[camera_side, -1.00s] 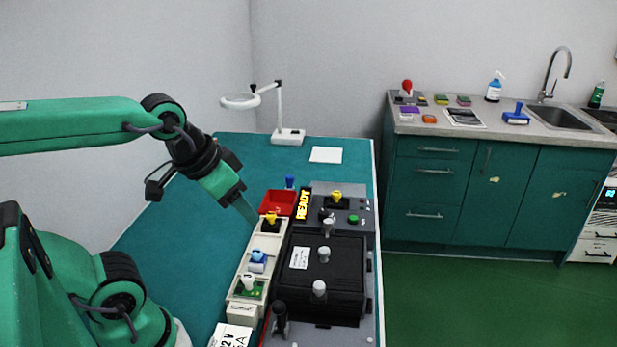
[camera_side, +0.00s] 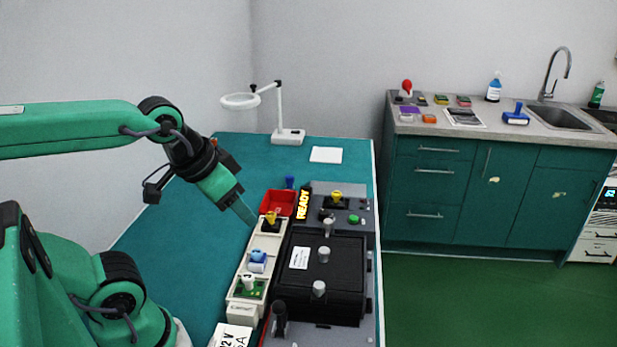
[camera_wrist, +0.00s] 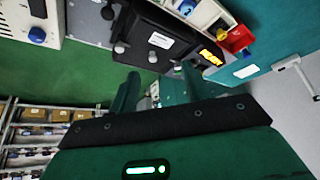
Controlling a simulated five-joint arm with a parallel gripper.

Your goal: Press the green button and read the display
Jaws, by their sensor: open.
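The green button (camera_side: 353,219) is a small round knob on the grey panel (camera_side: 360,205) at the far right of the bench. I cannot make it out in the wrist view. The display (camera_side: 304,204) stands left of the panel and shows READY in yellow letters on black; it also shows in the wrist view (camera_wrist: 210,57). My gripper (camera_side: 248,218) hangs above the bench, left of the display and apart from the button. In the wrist view its two fingers (camera_wrist: 160,85) stand apart with nothing held between them.
A red bin (camera_side: 279,203) sits beside the display. A pale tray (camera_side: 247,287) holds parts with yellow, blue and white tops. A black box (camera_side: 322,275) with grey knobs stands in front of the panel. A magnifier lamp (camera_side: 288,136) stands behind. The left bench surface is clear.

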